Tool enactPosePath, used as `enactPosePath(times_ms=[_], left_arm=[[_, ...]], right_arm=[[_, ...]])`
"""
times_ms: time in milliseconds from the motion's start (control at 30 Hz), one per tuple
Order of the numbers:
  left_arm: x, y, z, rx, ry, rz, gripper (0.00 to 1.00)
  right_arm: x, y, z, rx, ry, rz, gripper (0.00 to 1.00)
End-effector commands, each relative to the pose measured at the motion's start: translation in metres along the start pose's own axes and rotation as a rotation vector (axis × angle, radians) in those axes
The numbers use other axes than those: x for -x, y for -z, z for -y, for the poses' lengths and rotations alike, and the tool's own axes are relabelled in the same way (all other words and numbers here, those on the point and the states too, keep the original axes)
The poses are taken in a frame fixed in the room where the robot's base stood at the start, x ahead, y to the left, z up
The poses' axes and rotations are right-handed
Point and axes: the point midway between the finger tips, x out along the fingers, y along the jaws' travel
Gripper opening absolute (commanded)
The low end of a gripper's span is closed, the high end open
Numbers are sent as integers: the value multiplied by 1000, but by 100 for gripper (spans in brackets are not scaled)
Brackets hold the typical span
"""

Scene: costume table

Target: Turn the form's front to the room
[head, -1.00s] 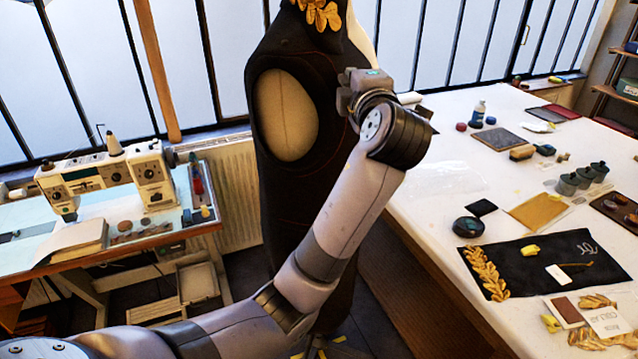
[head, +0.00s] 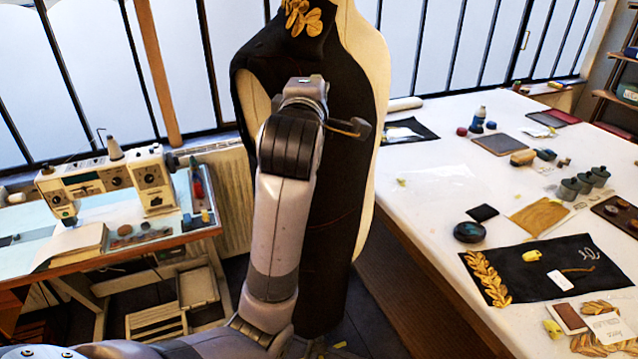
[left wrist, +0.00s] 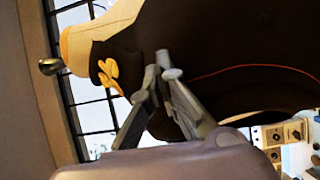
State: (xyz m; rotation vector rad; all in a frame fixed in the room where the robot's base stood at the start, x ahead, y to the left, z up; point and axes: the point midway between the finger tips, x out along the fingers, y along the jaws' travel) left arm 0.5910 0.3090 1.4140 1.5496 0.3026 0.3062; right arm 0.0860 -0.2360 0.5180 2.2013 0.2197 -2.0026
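The dress form (head: 340,190) stands by the window wearing a black garment, with gold leaves (head: 302,18) at its upper front. A cream armhole (head: 250,100) shows at its left edge, and a cream strip (head: 372,80) runs down its right side. My left arm crosses in front of it, and the gripper is mostly hidden behind the wrist in the head view. In the left wrist view my left gripper (left wrist: 160,74) has its fingertips close together against the black cloth. Whether cloth is between them cannot be seen. My right gripper is not in view.
A white worktable (head: 425,185) at right holds a black embroidered panel (head: 530,285), tools and small pots. A sewing machine (head: 105,180) stands on a table at left. A radiator (head: 230,190) is behind the form. Some floor shows between the tables.

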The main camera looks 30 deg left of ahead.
Motion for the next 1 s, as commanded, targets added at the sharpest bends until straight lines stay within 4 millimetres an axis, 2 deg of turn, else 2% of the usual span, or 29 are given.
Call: enactPosePath(times_ms=[167,600,700,1000], left_arm=[[-1,2,2,0,7,9,0],[-5,62,-2,0,5,207,0],[-4,68,-2,0,2,235,0],[-4,68,-2,0,1,246,0]], right_arm=[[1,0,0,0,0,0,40],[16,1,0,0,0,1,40],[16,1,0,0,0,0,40],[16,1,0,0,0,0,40]])
